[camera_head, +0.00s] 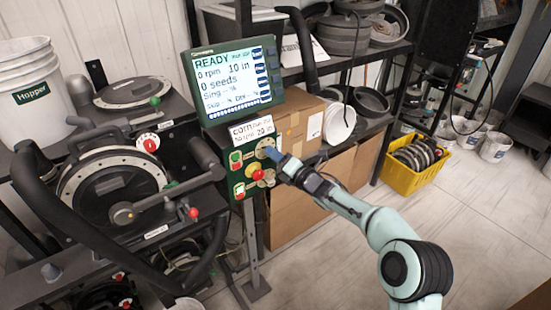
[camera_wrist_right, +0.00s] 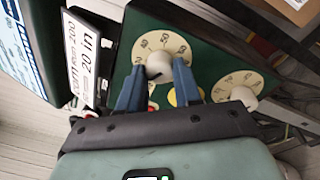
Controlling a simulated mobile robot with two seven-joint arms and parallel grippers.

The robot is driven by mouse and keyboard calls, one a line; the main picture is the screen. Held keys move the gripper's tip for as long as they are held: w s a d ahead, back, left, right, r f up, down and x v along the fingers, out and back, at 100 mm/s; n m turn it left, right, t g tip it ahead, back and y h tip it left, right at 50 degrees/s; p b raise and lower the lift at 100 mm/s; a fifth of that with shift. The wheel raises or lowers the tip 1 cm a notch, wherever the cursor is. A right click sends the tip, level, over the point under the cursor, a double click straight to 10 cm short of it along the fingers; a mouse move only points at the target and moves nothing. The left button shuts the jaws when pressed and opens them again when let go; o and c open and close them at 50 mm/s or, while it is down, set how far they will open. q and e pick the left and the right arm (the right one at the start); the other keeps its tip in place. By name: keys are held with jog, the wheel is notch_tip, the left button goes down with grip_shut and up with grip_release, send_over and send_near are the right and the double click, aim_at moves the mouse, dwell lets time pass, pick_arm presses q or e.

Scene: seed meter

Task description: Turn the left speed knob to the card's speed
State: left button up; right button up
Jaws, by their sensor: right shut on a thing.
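A round white knob (camera_wrist_right: 159,67) sits on a pale dial (camera_wrist_right: 165,50) numbered around its rim, with 40, 50 and 60 legible, on a green panel (camera_wrist_right: 128,45). My right gripper (camera_wrist_right: 157,72) is shut on this knob, one blue finger on each side. In the head view my right gripper (camera_head: 272,156) reaches the panel from the right and partly covers the dial (camera_head: 265,146). The knob's pointer setting is not clear. My left gripper is not in view.
A second knob (camera_wrist_right: 243,97) on its own dial is beside the held one in the wrist view. A red button (camera_head: 257,174) and green buttons share the panel. The screen (camera_head: 235,78) shows READY, 0 rpm, 10 in. Seed machinery (camera_head: 112,185) stands left; open floor lies right.

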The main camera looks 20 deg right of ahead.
jog(key=m+h+b, duration=0.1)
jog(key=m, duration=0.8)
jog(key=m+t+h+b, duration=0.1)
jog(key=m+b, duration=0.1)
jog(key=m, duration=0.8)
jog(key=m+h+b, duration=0.1)
jog(key=m, duration=0.8)
jog(key=shift+a+r+m, duration=0.1)
jog(key=shift+a+m, duration=0.1)
jog(key=shift+m, duration=0.2)
jog(key=o, duration=1)
jog(key=shift+o, duration=0.2)
jog(key=shift+s, duration=0.1)
